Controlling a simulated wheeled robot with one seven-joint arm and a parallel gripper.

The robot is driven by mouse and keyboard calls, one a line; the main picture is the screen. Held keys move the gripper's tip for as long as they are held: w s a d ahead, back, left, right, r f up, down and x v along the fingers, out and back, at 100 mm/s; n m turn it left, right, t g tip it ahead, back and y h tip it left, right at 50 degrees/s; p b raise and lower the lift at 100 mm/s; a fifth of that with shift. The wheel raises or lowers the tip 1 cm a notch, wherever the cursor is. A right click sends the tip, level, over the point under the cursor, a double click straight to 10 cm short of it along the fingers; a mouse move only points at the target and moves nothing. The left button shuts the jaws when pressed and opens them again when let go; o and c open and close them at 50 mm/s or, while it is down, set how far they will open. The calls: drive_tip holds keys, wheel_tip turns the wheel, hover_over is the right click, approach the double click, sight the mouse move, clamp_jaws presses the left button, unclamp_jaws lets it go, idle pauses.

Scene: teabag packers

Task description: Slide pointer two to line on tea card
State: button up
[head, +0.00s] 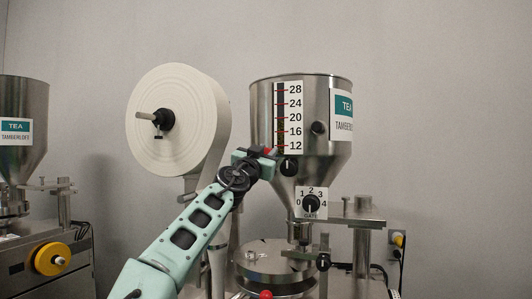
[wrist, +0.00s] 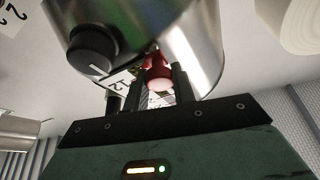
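The steel hopper (head: 262,115) in the middle of the head view carries a white scale card (head: 296,140) marked 12 to 28 with red lines. A red pointer knob (head: 267,151) sits by the card's lower left, near the 12 line. My gripper (head: 270,156) reaches it from the lower left. In the wrist view the red knob (wrist: 160,83) lies between the two dark fingers of my gripper (wrist: 148,95). The fingers look apart, with a gap on the left side; contact is unclear. A teal TEA card (head: 344,105) is at the hopper's right edge, partly cut by its curve.
A black knob (head: 289,167) is just right of my gripper, and a gate dial (head: 311,203) is below. A large white paper roll (head: 175,90) stands left of the hopper. A second TEA hopper (head: 30,150) is at far left.

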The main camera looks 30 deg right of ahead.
clamp_jaws()
wheel_tip(320, 180, up, 10)
drive_tip(key=shift+r+b, duration=0.1)
drive_tip(key=shift+b, duration=0.45)
drive_tip(key=o, duration=0.7)
unclamp_jaws()
drive_tip(key=shift+c, duration=0.2)
